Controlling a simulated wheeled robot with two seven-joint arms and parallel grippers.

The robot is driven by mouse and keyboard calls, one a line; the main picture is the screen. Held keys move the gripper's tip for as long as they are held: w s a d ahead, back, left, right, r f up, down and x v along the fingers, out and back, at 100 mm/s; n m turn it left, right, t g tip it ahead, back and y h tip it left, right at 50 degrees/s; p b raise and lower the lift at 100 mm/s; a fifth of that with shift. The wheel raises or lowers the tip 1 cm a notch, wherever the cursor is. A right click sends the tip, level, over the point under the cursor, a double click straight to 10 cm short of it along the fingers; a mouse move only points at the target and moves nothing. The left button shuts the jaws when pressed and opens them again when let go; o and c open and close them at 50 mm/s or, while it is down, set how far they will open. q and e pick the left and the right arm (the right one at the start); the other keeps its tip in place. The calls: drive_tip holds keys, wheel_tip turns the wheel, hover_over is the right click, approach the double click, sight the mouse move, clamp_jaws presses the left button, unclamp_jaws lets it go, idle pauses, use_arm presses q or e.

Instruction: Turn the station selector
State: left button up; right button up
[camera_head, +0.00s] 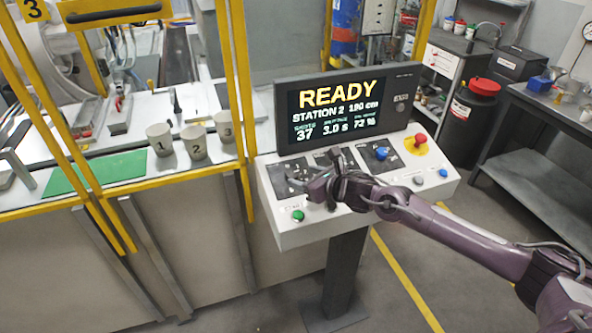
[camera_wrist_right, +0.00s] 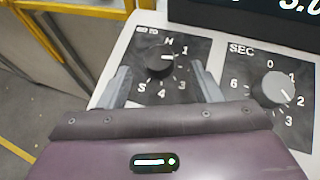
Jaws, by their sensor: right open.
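The station selector is a black round knob (camera_wrist_right: 160,63) on a dark plate in the right wrist view. Around it I read H, 1, 3, 4 and S; its white mark points right, just below the 1. My right gripper (camera_wrist_right: 163,88) is open, one grey finger on each side of the knob's near part. Gaps show between the fingers and the knob. In the head view my right gripper (camera_head: 297,182) is over the left plate of the white console (camera_head: 290,236) and partly hides the controls. My left gripper is not in view.
The console screen (camera_head: 340,112) reads READY, STATION 2. A grey SEC knob (camera_wrist_right: 278,89) sits right of the selector.

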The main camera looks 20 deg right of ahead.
sight(294, 174)
drive_tip(key=x, duration=0.2)
drive_tip(key=shift+w+a+p, duration=0.25)
drive_tip(key=shift+w+p, duration=0.05)
drive_tip(key=shift+w, duration=0.05)
drive_tip(key=shift+x, duration=0.85)
drive_tip(key=shift+s+f, duration=0.1)
drive_tip(key=shift+f, duration=0.05)
drive_tip(key=shift+d, duration=0.1)
drive_tip(key=shift+c, duration=1.2)
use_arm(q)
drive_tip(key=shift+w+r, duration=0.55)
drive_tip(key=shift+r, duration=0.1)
use_arm(e)
drive_tip(key=c, duration=0.8)
